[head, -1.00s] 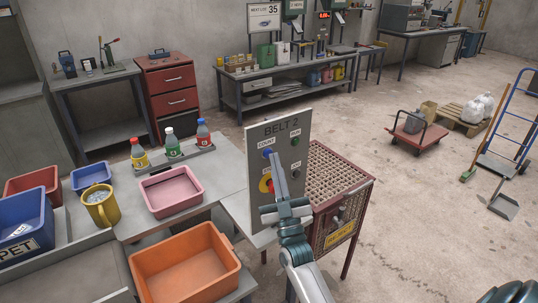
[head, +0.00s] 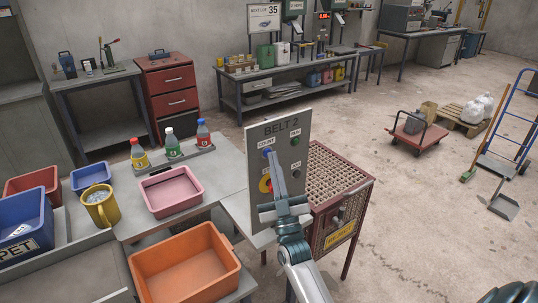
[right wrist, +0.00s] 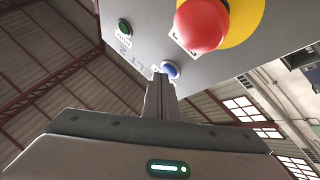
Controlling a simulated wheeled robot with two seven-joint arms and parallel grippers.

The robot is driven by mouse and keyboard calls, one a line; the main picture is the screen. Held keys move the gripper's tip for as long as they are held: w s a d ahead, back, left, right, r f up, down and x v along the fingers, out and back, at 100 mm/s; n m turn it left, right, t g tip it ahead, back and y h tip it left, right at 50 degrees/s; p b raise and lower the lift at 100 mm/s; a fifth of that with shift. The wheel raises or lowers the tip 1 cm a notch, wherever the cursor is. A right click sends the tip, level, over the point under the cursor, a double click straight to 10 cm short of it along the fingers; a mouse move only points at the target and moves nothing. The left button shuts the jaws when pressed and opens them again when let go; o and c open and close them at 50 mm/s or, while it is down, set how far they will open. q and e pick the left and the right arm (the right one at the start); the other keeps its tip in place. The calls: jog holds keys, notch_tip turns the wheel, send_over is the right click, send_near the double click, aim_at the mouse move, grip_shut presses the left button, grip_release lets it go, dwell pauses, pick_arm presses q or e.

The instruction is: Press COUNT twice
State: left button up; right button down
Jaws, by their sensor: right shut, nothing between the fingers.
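The grey BELT 2 panel (head: 294,133) stands upright at the end of the table in the head view. Its blue COUNT button (head: 267,153) is at the upper left, and it also shows in the right wrist view (right wrist: 171,69). My right gripper (head: 271,156) is shut and empty, with its fingertips at the COUNT button. In the right wrist view the closed fingertips (right wrist: 161,76) overlap the button's edge; I cannot tell whether they touch or press it. My left gripper is not in view.
A red emergency button (right wrist: 202,24) on yellow sits close to the fingers. A green button (right wrist: 124,27) is on the same panel. A red mesh cage (head: 335,180) stands behind the panel. An orange bin (head: 185,268) and pink tray (head: 172,190) lie left.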

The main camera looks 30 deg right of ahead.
dwell(0.5)
jog(key=shift+s+d+p, duration=0.1)
jog(key=shift+s+p, duration=0.2)
jog(key=shift+s, duration=0.5)
jog(key=shift+s+d+p, duration=0.15)
jog(key=shift+s+p, duration=0.6)
jog(key=shift+s, duration=1.75)
